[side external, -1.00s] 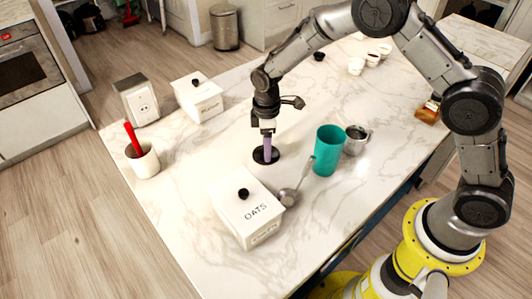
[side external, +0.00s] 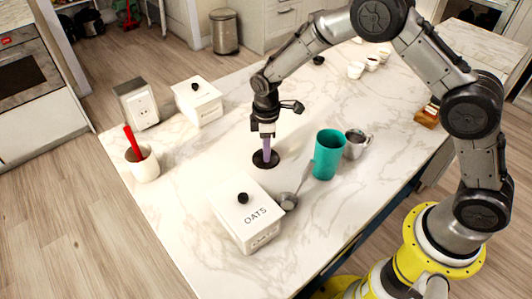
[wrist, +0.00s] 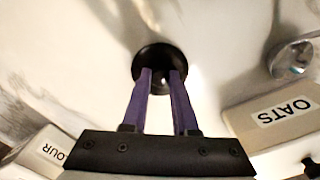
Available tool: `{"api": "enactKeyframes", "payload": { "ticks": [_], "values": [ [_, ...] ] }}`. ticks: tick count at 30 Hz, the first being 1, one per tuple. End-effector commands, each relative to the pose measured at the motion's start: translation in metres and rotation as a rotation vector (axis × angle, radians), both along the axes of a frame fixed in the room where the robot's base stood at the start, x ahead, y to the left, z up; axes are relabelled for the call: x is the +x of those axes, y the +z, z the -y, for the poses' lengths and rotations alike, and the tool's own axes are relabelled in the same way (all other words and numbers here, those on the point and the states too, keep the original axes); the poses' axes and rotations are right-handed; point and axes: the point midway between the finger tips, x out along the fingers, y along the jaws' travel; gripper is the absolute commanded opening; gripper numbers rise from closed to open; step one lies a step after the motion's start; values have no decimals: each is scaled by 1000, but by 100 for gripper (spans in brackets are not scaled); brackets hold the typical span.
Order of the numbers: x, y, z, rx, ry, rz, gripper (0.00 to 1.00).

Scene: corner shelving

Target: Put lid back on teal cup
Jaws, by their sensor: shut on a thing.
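The teal cup (side external: 327,158) stands upright on the marble counter, with no lid on its rim. A round black lid (side external: 258,161) is to the left of the cup, at or just above the counter. The lid also shows in the wrist view (wrist: 147,57) as a dark disc. My gripper (side external: 267,157) points straight down at the lid's middle. In the wrist view, its purple fingers (wrist: 162,76) are close together around the lid's knob, shut on it. The fingers partly hide the knob. The cup is out of the wrist view.
A white OATS box (side external: 247,220) stands in front of the lid, with a metal ladle (side external: 290,200) beside it. A metal mug (side external: 356,143) is close behind the cup. A utensil pot (side external: 143,166) and another white box (side external: 198,103) are farther left.

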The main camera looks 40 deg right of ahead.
Motion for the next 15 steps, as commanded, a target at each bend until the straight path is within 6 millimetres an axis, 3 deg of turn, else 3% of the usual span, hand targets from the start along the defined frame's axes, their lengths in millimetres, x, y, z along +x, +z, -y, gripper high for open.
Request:
{"api": "enactKeyframes", "payload": {
  "ticks": [15],
  "values": [
    [1,83,0,1,0,4,0]
  ]
}}
